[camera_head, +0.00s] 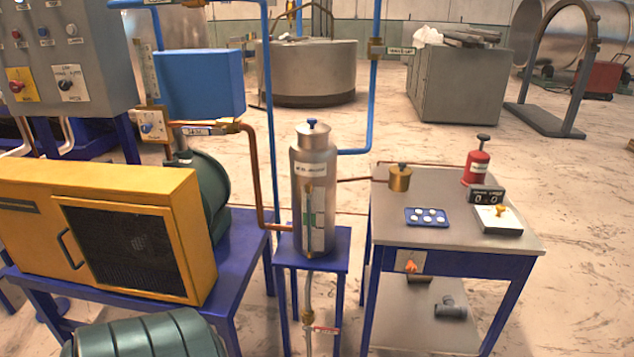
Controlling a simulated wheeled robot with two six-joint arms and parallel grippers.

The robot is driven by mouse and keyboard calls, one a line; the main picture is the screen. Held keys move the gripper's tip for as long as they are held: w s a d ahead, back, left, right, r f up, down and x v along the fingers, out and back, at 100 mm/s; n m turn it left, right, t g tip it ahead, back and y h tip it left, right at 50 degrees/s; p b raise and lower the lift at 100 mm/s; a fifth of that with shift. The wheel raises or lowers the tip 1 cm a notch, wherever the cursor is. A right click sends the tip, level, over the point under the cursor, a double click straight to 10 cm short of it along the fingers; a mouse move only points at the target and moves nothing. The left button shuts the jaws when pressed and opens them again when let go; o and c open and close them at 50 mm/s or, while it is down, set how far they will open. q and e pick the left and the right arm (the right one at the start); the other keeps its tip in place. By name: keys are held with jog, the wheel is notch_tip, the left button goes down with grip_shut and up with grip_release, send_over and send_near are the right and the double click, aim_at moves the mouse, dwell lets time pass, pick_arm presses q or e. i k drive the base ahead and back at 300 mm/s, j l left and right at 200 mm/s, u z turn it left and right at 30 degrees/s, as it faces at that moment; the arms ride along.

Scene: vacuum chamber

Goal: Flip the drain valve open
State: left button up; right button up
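A grey metal cylinder (312,180) with a blue knob on top stands upright on a small blue stand (340,262). A thin drain pipe (309,285) runs down from under it to a brass fitting (308,318), which looks like the drain valve. A small red-and-white tag (326,330) is beside this fitting. The tag's text is too small to read, and I cannot tell how the valve's handle is turned. The pipe runs out of the bottom of the view. Neither of my grippers is in view.
A yellow machine (185,225) on a blue bench and a green ribbed tank (150,335) are left of the stand. A grey-topped table (450,205) is close on the right, with an orange handle (411,266) on its front. A narrow floor gap lies between stand and table.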

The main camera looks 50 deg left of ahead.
aim_at(316, 328)
jog(key=u, duration=1.6)
